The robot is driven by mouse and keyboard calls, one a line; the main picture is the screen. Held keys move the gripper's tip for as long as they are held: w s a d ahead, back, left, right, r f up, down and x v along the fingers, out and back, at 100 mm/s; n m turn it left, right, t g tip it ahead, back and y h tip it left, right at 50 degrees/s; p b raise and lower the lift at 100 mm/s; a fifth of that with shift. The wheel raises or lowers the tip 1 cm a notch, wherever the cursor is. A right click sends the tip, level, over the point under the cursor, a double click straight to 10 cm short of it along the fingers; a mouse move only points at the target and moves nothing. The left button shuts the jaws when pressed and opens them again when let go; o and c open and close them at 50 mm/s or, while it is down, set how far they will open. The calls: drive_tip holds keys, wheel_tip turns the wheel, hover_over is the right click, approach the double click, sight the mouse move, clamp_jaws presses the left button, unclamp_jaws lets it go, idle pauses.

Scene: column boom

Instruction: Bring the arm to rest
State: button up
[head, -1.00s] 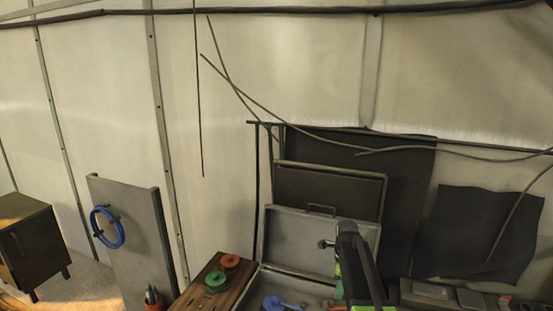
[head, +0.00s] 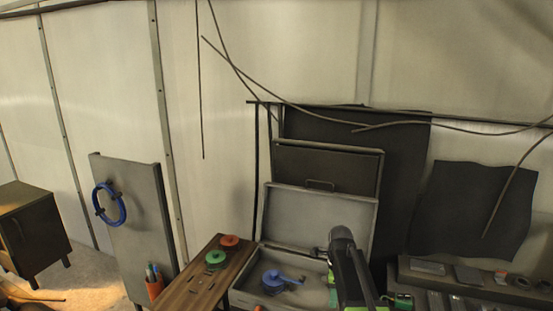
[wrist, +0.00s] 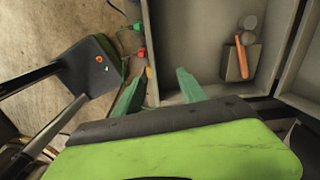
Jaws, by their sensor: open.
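My gripper (wrist: 158,92) shows in the wrist view as two green fingers spread apart, with nothing between them. It is over the near edge of a grey tray or case (wrist: 180,68). In the head view my arm rises at the lower middle, in front of the open grey case (head: 318,258); the fingers cannot be made out there.
A blue item (head: 272,280) lies in the case. Red (head: 229,241) and green (head: 215,258) spools sit on a wooden bench (head: 190,288) to its left. A grey panel (head: 145,215) holds a blue coil (head: 108,205). A dark shelf (head: 445,283) is at right.

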drive_tip(key=s+a+f+n+b, duration=0.2)
drive_tip(key=s+f+n+b, duration=0.7)
drive_tip(key=s+n, duration=0.6)
wheel_tip(320, 180, down, 2)
drive_tip(key=n, duration=0.5)
drive_tip(key=shift+a+f+n, duration=0.15)
drive_tip(key=shift+a+n, duration=0.15)
drive_tip(key=shift+s, duration=0.1)
